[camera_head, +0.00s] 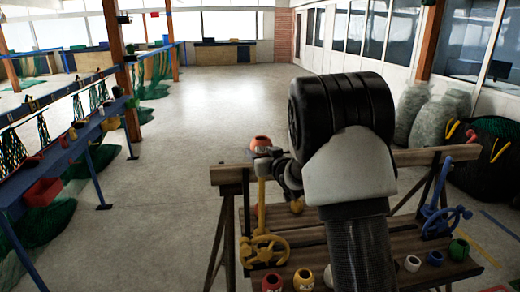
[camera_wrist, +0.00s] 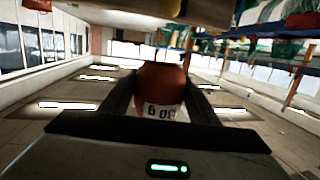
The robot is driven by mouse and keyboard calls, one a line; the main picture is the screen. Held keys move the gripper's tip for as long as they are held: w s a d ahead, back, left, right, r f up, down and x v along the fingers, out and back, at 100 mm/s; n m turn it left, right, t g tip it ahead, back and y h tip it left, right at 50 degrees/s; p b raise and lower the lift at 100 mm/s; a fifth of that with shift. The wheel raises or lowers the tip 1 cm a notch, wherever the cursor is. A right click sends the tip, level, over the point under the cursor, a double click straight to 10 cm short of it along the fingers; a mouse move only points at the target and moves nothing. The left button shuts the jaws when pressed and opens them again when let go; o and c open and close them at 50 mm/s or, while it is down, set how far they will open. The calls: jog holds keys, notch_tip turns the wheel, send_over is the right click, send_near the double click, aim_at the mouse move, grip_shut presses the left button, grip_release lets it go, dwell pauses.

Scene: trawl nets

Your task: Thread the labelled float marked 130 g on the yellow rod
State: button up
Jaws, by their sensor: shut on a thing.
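A red float (camera_head: 261,142) is held at the top of the upright yellow rod (camera_head: 262,190). In the wrist view the float (camera_wrist: 162,82) sits between the fingers, with a white label reading upside down, partly hidden, as "30 g". My gripper (camera_head: 268,152) is shut on this float. In the wrist view my gripper (camera_wrist: 160,100) has a finger on either side of it. The float looks lined up with the rod's tip in the head view; I cannot tell whether the rod enters it. The rod rises from a yellow wheel-shaped base (camera_head: 263,250) on the wooden table.
A blue rod (camera_head: 443,185) stands at the table's right. Along the near edge are a red float (camera_head: 272,283), a yellow float (camera_head: 303,279), a white float (camera_head: 412,263), a blue float (camera_head: 435,258) and a green float (camera_head: 458,250). My arm hides the table's middle.

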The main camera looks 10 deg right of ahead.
jog(key=shift+w+d+r, duration=0.1)
jog(key=shift+w, duration=0.15)
jog(key=b, duration=0.2)
send_over(263, 181)
jog(key=w, duration=0.1)
jog(key=shift+w+f, duration=0.1)
jog(key=shift+f, duration=2.4)
notch_tip(263, 181, down, 6)
jog(key=b, duration=0.6)
jog(key=shift+b, duration=0.4)
jog(key=shift+r, duration=0.1)
jog(key=o, duration=1.2)
jog(key=shift+c, duration=0.2)
jog(key=b+v, duration=0.1)
jog(key=v, duration=1.6)
